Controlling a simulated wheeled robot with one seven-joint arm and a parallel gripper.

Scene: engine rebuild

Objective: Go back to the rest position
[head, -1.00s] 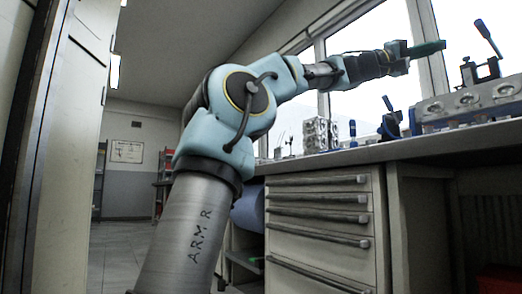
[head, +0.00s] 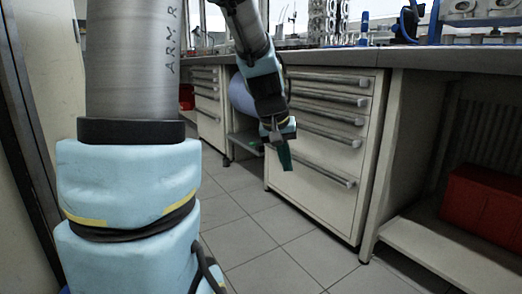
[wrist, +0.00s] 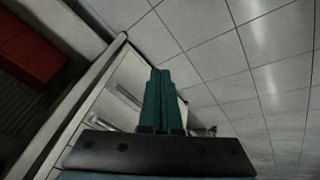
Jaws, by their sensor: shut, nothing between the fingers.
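My gripper (head: 284,158) hangs low in the head view, in front of the drawer cabinet and below the bench top. Its green fingers point down toward the floor. In the wrist view the two green fingers (wrist: 160,75) lie side by side, touching, with nothing between them. The gripper is shut and empty. My arm folds down from the upper middle of the head view.
The drawer cabinet (head: 312,165) stands behind and right of my gripper. The bench top (head: 430,58) carries metal parts and blue clamps. A red box (head: 482,207) sits on a low shelf at right. The tiled floor (head: 262,245) is clear.

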